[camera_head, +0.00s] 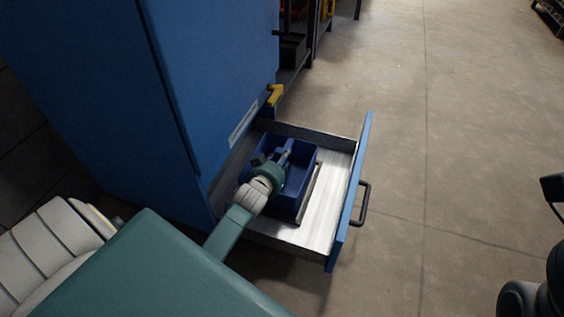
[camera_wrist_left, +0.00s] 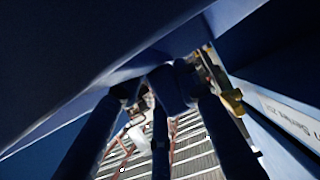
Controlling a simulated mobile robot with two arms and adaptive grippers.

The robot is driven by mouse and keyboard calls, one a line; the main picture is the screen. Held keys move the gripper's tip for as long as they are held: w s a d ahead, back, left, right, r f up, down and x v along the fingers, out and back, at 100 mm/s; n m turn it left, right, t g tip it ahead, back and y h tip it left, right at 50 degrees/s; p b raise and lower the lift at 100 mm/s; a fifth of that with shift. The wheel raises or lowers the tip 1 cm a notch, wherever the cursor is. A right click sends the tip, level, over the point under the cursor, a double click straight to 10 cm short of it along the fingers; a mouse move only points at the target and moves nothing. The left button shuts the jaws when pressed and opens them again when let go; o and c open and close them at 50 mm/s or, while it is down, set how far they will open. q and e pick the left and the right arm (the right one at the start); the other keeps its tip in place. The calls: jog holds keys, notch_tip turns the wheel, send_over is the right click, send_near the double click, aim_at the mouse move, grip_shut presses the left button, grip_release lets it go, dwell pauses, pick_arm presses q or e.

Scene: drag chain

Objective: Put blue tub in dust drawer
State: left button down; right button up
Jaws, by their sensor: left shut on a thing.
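The blue tub (camera_head: 305,160) is inside the outline of the open dust drawer (camera_head: 337,190), toward its left side by the cabinet. I cannot tell whether it rests fully on the drawer floor. My left gripper (camera_head: 285,157) reaches over the tub and is shut on it; the wrist and fingers hide part of the tub's inside. In the left wrist view, the gripper fingers (camera_wrist_left: 165,90) are close up against dark blue surfaces, and the exact contact is hard to make out.
The tall blue cabinet (camera_head: 220,70) stands left of the drawer. A yellow part (camera_head: 275,95) sticks out by the drawer's back corner. The drawer front has a dark handle (camera_head: 362,204). A thin metal bar (camera_head: 311,190) runs beside the tub. Open concrete floor (camera_head: 450,130) lies to the right.

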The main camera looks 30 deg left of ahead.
pick_arm(q)
jog(key=shift+r, duration=0.1)
jog(key=c, duration=1.3)
grip_release()
jog(key=shift+o, duration=0.2)
